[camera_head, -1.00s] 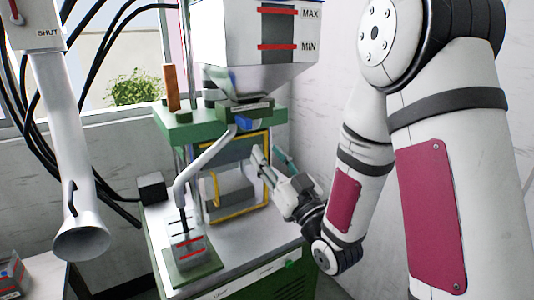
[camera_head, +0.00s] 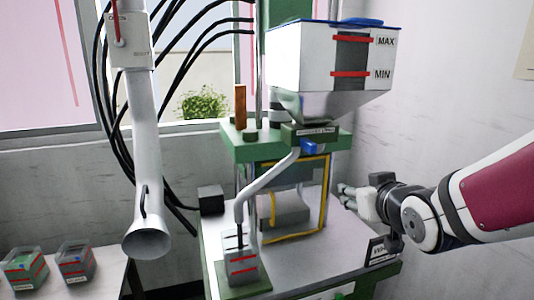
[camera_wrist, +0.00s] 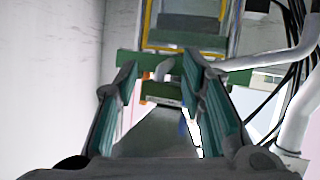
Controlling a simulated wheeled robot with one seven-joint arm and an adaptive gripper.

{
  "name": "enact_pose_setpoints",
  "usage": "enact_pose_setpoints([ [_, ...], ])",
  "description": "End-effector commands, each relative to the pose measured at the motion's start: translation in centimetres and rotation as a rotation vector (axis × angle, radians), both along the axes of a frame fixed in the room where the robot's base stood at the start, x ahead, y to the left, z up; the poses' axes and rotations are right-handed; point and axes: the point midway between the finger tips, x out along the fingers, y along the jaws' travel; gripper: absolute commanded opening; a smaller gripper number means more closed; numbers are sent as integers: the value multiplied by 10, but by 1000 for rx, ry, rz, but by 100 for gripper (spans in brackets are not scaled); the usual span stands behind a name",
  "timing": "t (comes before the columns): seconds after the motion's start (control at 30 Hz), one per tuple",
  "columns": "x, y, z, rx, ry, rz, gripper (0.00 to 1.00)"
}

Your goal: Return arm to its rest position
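My gripper (camera_head: 346,196) is in front of my arm, to the right of the machine's yellow-framed opening (camera_head: 323,190) and above the right part of the machine table. In the wrist view my gripper (camera_wrist: 160,72) has its two teal-padded fingers wide apart with nothing held between them. My forearm reaches in from the right edge of the head view.
The moulding machine has a white hopper (camera_head: 312,62), a green upper plate (camera_head: 240,145) and a bent pipe (camera_head: 265,184). A small sign (camera_head: 379,250) stands near my wrist. A hanging duct (camera_head: 148,190) and two small bins (camera_head: 25,268) are at left.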

Motion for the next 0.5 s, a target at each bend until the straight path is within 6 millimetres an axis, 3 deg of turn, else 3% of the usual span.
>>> enact_pose_setpoints([
  [0.27,-89,-13,0,12,300,-99,37],
  [0.5,-184,-8,-4,53,559,-137,37],
])
